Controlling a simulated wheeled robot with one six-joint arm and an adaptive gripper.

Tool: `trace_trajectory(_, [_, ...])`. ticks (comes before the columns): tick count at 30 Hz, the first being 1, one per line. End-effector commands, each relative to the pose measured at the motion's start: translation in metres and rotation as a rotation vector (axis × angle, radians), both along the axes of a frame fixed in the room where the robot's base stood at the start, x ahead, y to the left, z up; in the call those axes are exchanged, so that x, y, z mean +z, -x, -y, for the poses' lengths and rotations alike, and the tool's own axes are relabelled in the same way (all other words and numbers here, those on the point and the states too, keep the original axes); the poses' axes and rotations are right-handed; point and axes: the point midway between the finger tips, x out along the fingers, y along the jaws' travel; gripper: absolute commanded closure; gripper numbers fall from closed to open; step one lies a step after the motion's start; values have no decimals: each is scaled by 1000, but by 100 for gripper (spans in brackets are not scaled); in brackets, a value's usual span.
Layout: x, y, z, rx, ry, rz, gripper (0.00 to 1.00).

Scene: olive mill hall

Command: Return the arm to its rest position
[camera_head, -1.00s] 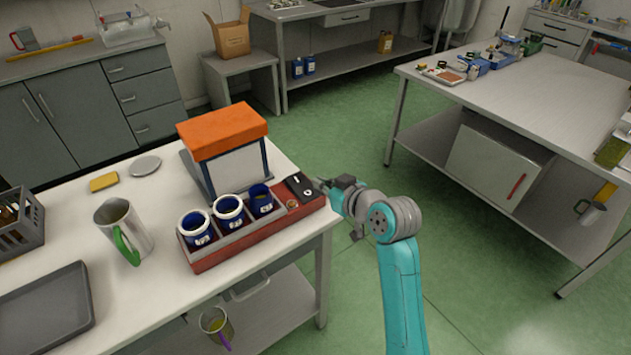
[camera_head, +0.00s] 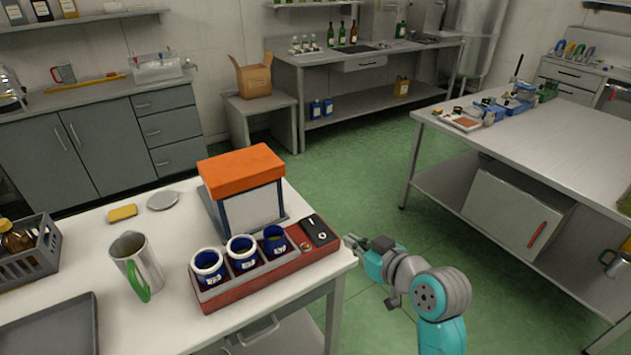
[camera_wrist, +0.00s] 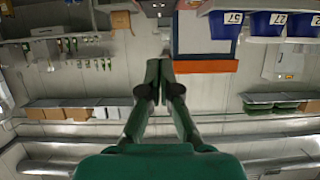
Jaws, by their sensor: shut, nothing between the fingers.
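My gripper (camera_head: 352,242) is at the right end of the white table in the head view, close beside the corner of the red rack. My teal and grey arm rises from the bottom right. In the wrist view the two green fingers of my gripper (camera_wrist: 159,68) are together with nothing between them. The wrist view looks out over the hall and appears upside down.
The red rack (camera_head: 245,290) holds blue cups (camera_head: 208,268) at the table's front edge. An orange-topped box (camera_head: 241,168) stands behind it. A metal jug (camera_head: 137,262) with a green handle stands left. Green floor (camera_head: 350,165) lies open between the tables.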

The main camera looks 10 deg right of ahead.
Motion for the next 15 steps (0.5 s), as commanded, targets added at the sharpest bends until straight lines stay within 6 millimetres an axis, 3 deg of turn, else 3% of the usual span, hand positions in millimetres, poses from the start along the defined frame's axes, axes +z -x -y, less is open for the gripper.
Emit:
trace_trajectory(5, [-11, 7, -2, -15, -11, -6, 100])
trace_trajectory(8, [-32, 19, -4, -46, -28, -11, 100])
trace_trajectory(15, [-89, 71, -9, -149, -72, -20, 100])
